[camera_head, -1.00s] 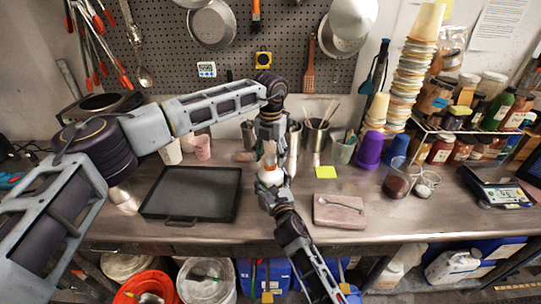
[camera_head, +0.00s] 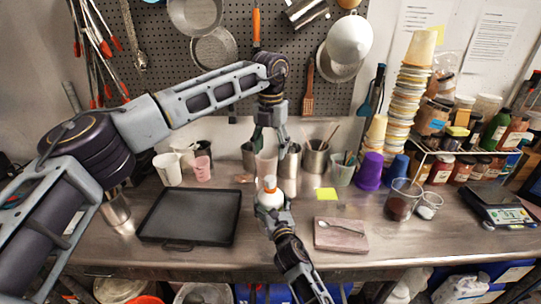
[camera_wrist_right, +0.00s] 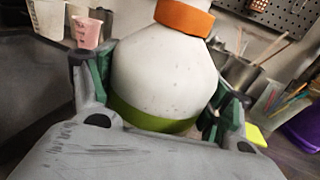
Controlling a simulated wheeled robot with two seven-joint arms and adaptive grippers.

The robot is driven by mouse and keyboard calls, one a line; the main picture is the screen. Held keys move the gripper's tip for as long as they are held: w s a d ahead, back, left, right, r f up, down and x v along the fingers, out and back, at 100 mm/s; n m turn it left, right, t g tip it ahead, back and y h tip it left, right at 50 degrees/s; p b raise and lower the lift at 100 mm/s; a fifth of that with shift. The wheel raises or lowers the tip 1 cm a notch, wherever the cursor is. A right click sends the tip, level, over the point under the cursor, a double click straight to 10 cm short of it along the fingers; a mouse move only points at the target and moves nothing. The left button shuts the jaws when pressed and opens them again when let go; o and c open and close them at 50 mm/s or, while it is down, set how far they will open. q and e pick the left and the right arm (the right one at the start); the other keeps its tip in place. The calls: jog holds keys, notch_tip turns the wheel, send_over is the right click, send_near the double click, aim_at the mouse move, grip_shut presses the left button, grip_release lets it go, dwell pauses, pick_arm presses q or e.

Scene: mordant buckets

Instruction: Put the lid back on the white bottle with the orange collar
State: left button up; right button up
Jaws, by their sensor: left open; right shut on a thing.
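The white bottle (camera_head: 271,199) with the orange collar (camera_head: 269,184) stands upright at the middle of the bench. My right gripper (camera_head: 272,209) is shut around its body. In the right wrist view the bottle (camera_wrist_right: 165,75) fills the space between the fingers, with a green band low on it and the orange collar (camera_wrist_right: 184,17) near the top edge. Something pale shows just above the collar; I cannot tell whether it is the lid or the neck. My left gripper (camera_head: 270,151) is open, pointing down above the bottle and apart from it. No separate lid can be made out.
A black tray (camera_head: 190,240) lies left of the bottle. A pinkish slab (camera_head: 341,243) with a spoon lies to the right. Metal pots (camera_head: 315,158) and cups stand behind. A beaker (camera_head: 402,199) and a scale (camera_head: 500,207) are farther right.

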dwell(0.3)
jog(key=o, duration=2)
jog(key=shift+s, duration=0.15)
jog(key=v, duration=1.1)
jog(key=shift+s+d, duration=0.15)
jog(key=shift+s, duration=0.2)
